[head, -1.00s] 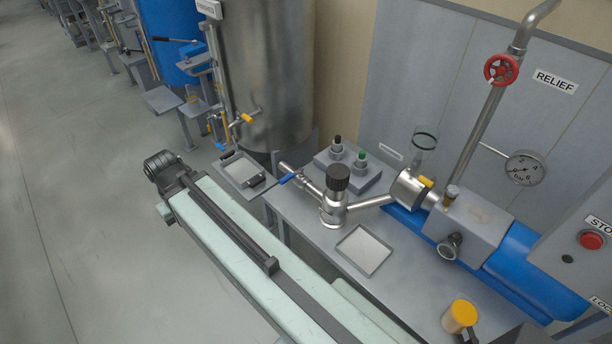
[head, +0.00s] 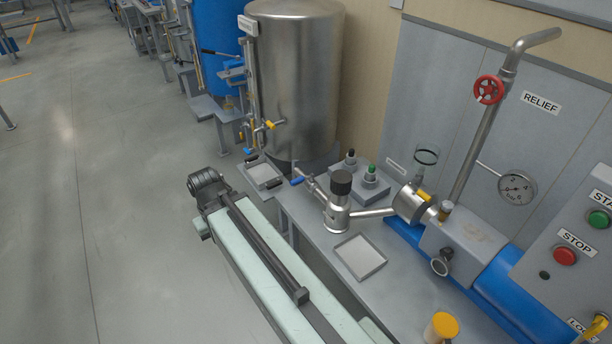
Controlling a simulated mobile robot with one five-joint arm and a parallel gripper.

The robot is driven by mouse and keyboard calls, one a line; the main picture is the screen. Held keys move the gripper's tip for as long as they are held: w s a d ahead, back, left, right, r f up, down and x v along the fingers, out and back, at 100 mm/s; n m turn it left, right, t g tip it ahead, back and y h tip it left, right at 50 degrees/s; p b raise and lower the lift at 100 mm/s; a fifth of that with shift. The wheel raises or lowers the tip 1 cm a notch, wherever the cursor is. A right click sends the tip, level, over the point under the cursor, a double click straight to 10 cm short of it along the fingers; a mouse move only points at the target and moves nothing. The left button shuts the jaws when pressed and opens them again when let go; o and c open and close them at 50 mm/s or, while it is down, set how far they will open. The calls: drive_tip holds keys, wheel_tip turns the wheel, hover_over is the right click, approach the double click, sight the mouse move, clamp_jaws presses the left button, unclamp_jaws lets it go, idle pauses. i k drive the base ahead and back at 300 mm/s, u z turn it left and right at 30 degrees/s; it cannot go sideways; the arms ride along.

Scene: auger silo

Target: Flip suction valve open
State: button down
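No valve in view carries a readable suction label. A small valve with a blue handle (head: 297,181) sits on the left end of the pipe running to a steel body with a black knob (head: 341,182). A yellow handle (head: 425,196) sits on the steel fitting (head: 409,203) at the pump's inlet. I cannot tell whether either is open. My pale green arm reaches from the bottom toward the left, in front of the bench, with its dark end joint left of the blue handle. No gripper fingers show.
A steel tank (head: 296,85) with small yellow and blue valve handles stands behind. The grey bench (head: 318,232) holds a shallow tray (head: 360,256) and a yellow-lidded jar (head: 441,328). A red relief wheel (head: 488,90) is higher up. Open floor lies left.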

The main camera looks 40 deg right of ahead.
sight(298, 180)
drive_tip(key=u, duration=0.1)
drive_tip(key=i, duration=0.95)
drive_tip(key=z, duration=0.05)
